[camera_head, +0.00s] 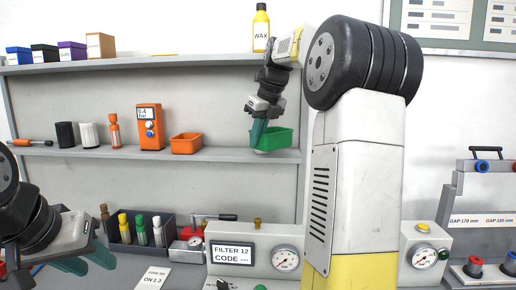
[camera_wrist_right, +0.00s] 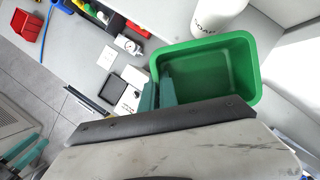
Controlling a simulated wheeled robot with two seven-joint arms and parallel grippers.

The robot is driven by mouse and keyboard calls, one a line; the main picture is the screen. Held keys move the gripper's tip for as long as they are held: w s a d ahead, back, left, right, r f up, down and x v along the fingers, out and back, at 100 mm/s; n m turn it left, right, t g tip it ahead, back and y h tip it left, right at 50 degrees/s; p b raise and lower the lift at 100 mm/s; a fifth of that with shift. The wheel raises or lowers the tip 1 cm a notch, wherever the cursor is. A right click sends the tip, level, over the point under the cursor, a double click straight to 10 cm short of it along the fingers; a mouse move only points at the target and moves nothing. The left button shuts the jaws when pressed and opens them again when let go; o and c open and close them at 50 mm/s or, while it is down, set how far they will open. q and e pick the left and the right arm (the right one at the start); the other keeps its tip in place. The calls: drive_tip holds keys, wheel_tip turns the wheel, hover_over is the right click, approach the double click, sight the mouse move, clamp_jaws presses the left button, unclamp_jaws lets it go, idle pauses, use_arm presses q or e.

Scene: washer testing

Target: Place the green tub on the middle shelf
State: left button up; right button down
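The green tub (camera_head: 277,139) is at the height of the middle shelf (camera_head: 220,154), near its right end. It also shows in the right wrist view (camera_wrist_right: 215,65), open side toward the camera and empty. My right gripper (camera_head: 259,137) points down at the tub's left side. In the right wrist view its fingers (camera_wrist_right: 157,94) straddle the tub's left wall, one inside and one outside, and appear closed on it. I cannot tell whether the tub's base touches the shelf. My left gripper (camera_head: 88,260) is low at the left, its fingers apart and empty.
An orange bin (camera_head: 186,144), an orange gauge box (camera_head: 150,127) and small bottles stand left on the middle shelf. A yellow WAX bottle (camera_head: 261,28) stands on the top shelf. A white bottle (camera_wrist_right: 215,15) is beside the tub. Below are a dark caddy (camera_head: 140,233) and a gauge panel (camera_head: 255,250).

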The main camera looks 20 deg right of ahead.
sight(282, 148)
drive_tip(key=d, duration=0.3)
drive_tip(key=w+d, duration=0.1)
drive_tip(key=d, duration=0.4)
drive_tip(key=shift+w+d+f, duration=0.2)
drive_tip(key=shift+d+f, duration=0.1)
drive_tip(key=shift+f, duration=0.1)
drive_tip(key=shift+d+f, duration=0.1)
drive_tip(key=shift+f, duration=1.65)
drive_tip(key=c, duration=1.6)
unclamp_jaws()
drive_tip(key=shift+f, duration=0.15)
drive_tip(key=shift+c, duration=0.2)
